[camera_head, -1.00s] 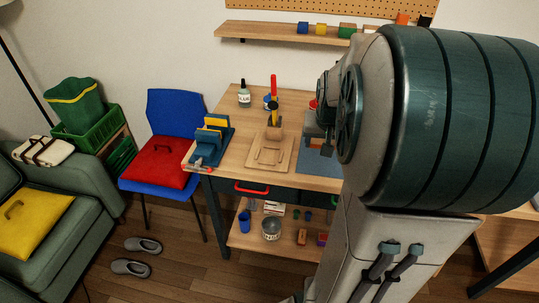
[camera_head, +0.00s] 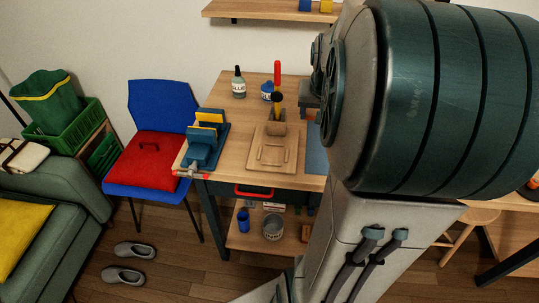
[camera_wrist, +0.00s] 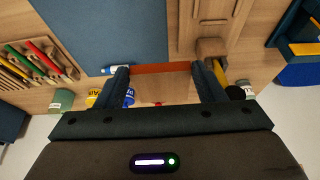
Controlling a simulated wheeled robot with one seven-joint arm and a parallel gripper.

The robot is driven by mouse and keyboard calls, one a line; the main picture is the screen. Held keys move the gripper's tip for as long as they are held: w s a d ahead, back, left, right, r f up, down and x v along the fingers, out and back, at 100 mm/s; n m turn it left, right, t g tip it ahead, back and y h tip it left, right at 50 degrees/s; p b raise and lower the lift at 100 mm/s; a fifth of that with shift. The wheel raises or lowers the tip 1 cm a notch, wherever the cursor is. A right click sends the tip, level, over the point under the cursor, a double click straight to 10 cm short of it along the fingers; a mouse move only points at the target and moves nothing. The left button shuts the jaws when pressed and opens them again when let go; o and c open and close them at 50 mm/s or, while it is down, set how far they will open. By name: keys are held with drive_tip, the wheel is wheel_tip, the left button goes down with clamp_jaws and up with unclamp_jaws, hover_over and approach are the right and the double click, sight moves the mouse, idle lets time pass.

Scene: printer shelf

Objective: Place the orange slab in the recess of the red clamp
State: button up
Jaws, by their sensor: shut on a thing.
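My gripper (camera_wrist: 162,82) is shut on the orange slab (camera_wrist: 160,69), which shows in the wrist view as a thin orange-red bar spanning the two dark fingers. The slab is held above the worktable. In the head view my arm hides the fingers and the slab.
The blue vise (camera_head: 203,150) with yellow parts stands at the table's left end. A wooden board (camera_head: 262,158), a glue bottle (camera_head: 239,86) and a blue-labelled jar (camera_head: 267,91) are on the table. A blue chair (camera_head: 160,105) with a red cushion (camera_head: 146,160) stands left.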

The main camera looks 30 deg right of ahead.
wheel_tip(320, 180, down, 6)
drive_tip(key=b, duration=0.5)
hover_over(272, 161)
drive_tip(key=s, duration=0.1)
drive_tip(key=f, duration=0.6)
drive_tip(key=shift+s+a+f, duration=0.15)
drive_tip(key=shift+a+f, duration=0.15)
drive_tip(key=shift+a, duration=0.05)
drive_tip(key=shift+a+f, duration=0.1)
drive_tip(key=shift+f, duration=1.9)
drive_tip(key=shift+f+b, duration=0.2)
drive_tip(key=shift+b, duration=0.2)
drive_tip(key=o, duration=1)
drive_tip(key=shift+r, duration=0.1)
